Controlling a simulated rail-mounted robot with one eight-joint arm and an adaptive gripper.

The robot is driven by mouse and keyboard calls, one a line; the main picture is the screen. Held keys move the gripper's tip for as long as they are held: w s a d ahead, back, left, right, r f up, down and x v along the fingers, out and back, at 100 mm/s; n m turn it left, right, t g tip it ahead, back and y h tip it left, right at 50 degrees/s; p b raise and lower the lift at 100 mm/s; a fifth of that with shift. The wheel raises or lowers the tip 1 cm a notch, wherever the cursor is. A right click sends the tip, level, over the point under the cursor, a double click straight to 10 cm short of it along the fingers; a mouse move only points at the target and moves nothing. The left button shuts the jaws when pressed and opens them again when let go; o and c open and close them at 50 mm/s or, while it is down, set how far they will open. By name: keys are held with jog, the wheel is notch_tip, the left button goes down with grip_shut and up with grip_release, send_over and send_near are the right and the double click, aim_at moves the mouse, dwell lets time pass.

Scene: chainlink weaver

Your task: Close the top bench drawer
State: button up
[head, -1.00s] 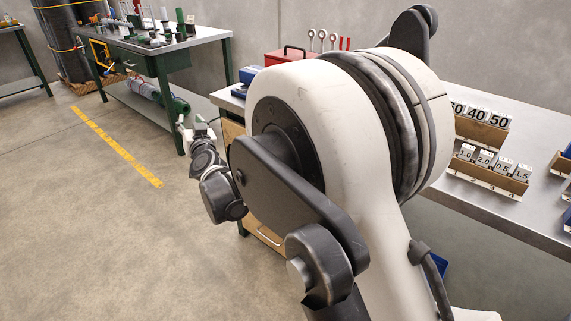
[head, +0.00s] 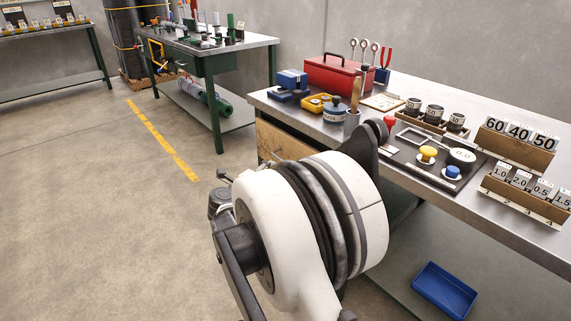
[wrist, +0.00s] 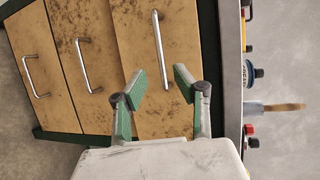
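The top bench drawer (wrist: 140,35) is a scuffed wooden front beside the bench top in the turned wrist view. Its metal bar handle (wrist: 160,50) reaches toward the gap between my fingertips. How far the drawer stands out is unclear. A wooden panel (head: 284,142) under the bench corner shows in the head view, partly behind my arm. My gripper (wrist: 161,82) is open and empty, with green-padded fingers spread in front of the top drawer. Contact with the handle cannot be told. In the head view, my arm hides the gripper.
Two lower drawers, a middle one (wrist: 85,60) and a bottom one (wrist: 40,75), have similar handles. The bench top (head: 400,92) holds a red toolbox (head: 335,76), cups and number blocks. A blue bin (head: 444,288) sits below. Floor to the left is clear.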

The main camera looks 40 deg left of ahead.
aim_at(283, 160)
jog(key=b+x, duration=0.2)
jog(key=x, duration=0.8)
grip_shut()
